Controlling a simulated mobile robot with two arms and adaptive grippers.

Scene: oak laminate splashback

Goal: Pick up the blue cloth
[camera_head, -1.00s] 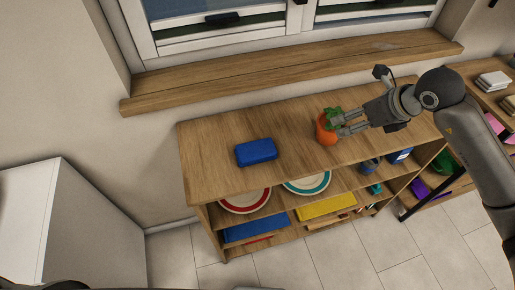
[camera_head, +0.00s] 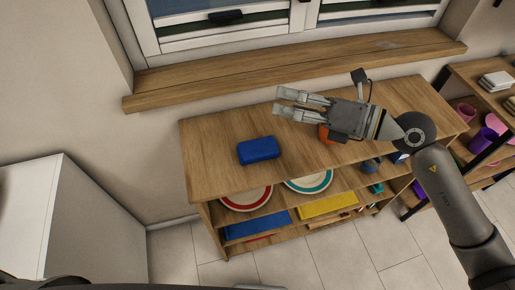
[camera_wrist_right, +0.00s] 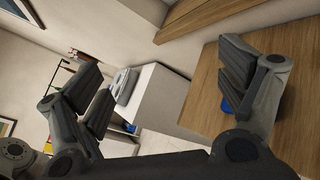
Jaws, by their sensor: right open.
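The blue cloth (camera_head: 259,150) is a folded block lying on the wooden shelf top, left of its middle, in the head view. In the right wrist view only a small blue patch (camera_wrist_right: 225,106) shows beside a finger. My right gripper (camera_head: 279,103) is open and empty above the shelf top, to the right of and behind the cloth, apart from it. Its fingers point left in the head view. The gripper's two fingers stand wide apart in the right wrist view. My left gripper is not in view.
An orange pot (camera_head: 326,134) stands on the shelf top, mostly hidden under my right gripper. The shelf unit (camera_head: 210,150) holds plates and blue and yellow items below. A wooden window sill (camera_head: 290,70) runs behind. A white cabinet (camera_head: 40,215) stands at left.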

